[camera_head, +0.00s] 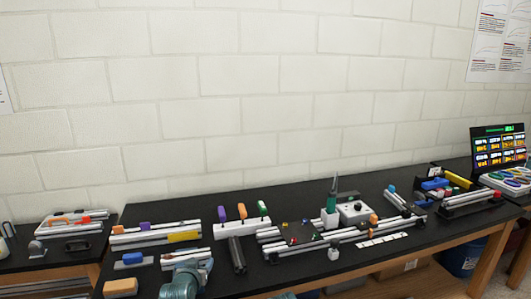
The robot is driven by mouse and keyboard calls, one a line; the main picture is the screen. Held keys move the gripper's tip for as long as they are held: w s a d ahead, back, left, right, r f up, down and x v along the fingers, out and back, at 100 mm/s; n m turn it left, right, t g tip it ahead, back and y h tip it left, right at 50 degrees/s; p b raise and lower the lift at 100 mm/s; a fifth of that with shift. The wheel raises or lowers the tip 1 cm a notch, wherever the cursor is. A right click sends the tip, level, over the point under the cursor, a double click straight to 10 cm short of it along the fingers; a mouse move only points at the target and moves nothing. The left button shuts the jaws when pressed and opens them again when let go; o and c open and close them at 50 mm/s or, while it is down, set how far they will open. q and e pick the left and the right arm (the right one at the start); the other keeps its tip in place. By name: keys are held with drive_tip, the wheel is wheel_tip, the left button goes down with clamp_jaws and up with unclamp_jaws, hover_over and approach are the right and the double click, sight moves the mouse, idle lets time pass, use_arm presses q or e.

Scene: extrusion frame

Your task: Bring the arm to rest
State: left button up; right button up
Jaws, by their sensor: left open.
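My left gripper (203,268) shows at the bottom of the head view, left of centre, at the end of my teal and grey arm. It is over the front part of the black workbench (235,286). Its jaws are open, and I see nothing held between them, though they are small in the picture. My right gripper is not in view. Aluminium extrusions (330,239) lie joined as a frame on the middle of the bench.
An orange block (120,287) and a blue block (132,258) lie left of my gripper. A dark bar (237,255) lies to its right. Behind stands a white rack with coloured handles (242,227). A soldering station (355,211) and a lit screen (499,146) are farther right.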

use_arm(q)
drive_tip(key=s+d+f+m+g+h, duration=0.1)
drive_tip(key=s+d+f+m+g, duration=0.1)
drive_tip(key=s+d+f+g, duration=0.7)
drive_tip(key=s+d+f+m+g+y, duration=0.1)
drive_tip(key=s+d+f+g, duration=0.1)
drive_tip(key=s, duration=0.5)
drive_tip(key=s+d+f+g+y, duration=0.1)
drive_tip(key=s+d+f+g, duration=0.1)
drive_tip(key=s, duration=0.5)
drive_tip(key=shift+d+m+g, duration=0.3)
drive_tip(key=shift+d+m, duration=0.05)
drive_tip(key=shift+m, duration=0.05)
